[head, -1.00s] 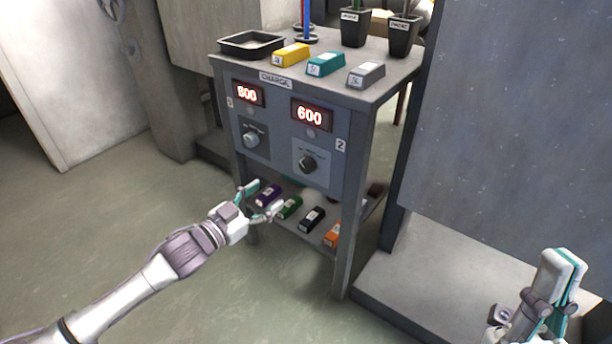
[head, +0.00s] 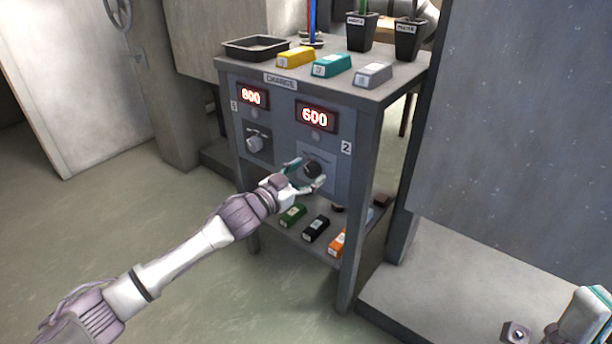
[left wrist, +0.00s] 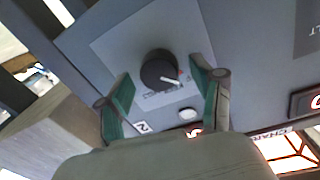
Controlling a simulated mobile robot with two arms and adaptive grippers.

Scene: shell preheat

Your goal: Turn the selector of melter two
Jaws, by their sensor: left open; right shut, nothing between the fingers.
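The selector of melter two, a dark round knob (head: 313,169) with a white pointer line, is on the front panel below the lit 600 display (head: 315,116) and left of the label 2 (head: 346,147). My left gripper (head: 306,176) is open in front of this knob. In the left wrist view the knob (left wrist: 159,70) lies beyond and between the open fingers (left wrist: 164,98), with a gap on both sides; I see no contact. My right gripper (head: 588,312) is at the lower right edge, empty and partly cut off.
The other selector (head: 257,141) is to the left, under the 800 display (head: 253,96). Yellow (head: 295,57), teal (head: 332,65) and grey (head: 373,75) blocks and a black tray (head: 255,47) are on top. More blocks lie on the lower shelf. A grey wall (head: 520,130) stands right.

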